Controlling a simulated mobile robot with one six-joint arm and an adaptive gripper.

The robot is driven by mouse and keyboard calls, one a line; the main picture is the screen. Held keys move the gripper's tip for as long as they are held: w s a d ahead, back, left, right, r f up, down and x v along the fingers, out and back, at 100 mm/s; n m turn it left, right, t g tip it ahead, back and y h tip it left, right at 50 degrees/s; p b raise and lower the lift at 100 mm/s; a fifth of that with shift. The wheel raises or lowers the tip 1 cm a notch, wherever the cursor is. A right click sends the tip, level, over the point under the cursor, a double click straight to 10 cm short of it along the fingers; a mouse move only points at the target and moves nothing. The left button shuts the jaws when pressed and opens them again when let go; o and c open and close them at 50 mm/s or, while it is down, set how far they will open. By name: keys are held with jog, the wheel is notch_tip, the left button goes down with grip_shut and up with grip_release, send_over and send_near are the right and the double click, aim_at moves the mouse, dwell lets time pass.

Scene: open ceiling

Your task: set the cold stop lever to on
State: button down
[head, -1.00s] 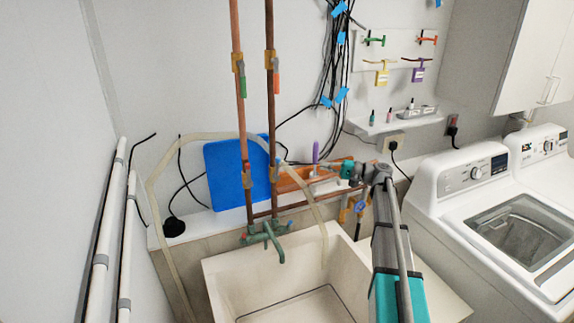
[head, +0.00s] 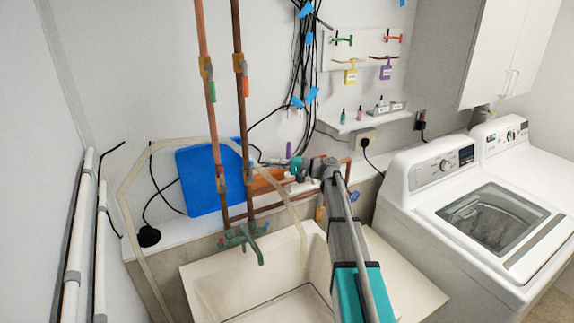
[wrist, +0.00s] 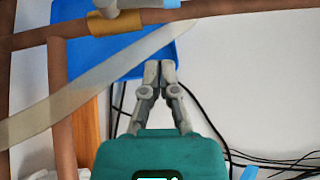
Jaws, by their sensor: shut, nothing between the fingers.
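My gripper (wrist: 160,68) is shut and empty in the wrist view, its fingertips in front of the blue board and a grey wall. A copper pipe with a brass valve body (wrist: 102,22) crosses the top of that view, with a pale blue-grey handle (wrist: 165,3) on it. The fingertips appear apart from the handle. In the head view, my gripper (head: 297,165) is small behind the sink. Lower valves (head: 221,185) sit on the two copper pipes. A blue handle (head: 354,196) shows right of my arm. No label shows which is the cold stop lever.
A pale hose (wrist: 90,88) slants across the wrist view near the fingers. The sink (head: 215,285) has a green tap (head: 243,236). Green (head: 212,90) and red (head: 245,86) levers sit higher on the pipes. Black cables hang behind. Washers (head: 490,220) stand right.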

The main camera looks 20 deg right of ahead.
aim_at(252, 165)
jog(key=shift+s+a+r, duration=0.1)
jog(key=shift+s+a, duration=0.1)
jog(key=shift+a, duration=0.65)
jog(key=shift+s+a+r, duration=0.1)
jog(key=shift+s+a, duration=0.05)
jog(key=shift+a, duration=0.7)
jog(key=shift+s+a+r, duration=0.1)
jog(key=shift+s+a, duration=0.1)
jog(key=shift+a, duration=0.65)
jog(key=shift+s+a+r+p, duration=0.1)
jog(key=shift+s+a+p, duration=0.05)
jog(key=shift+a+p, duration=0.4)
jog(key=shift+a, duration=0.15)
jog(key=shift+d, duration=0.2)
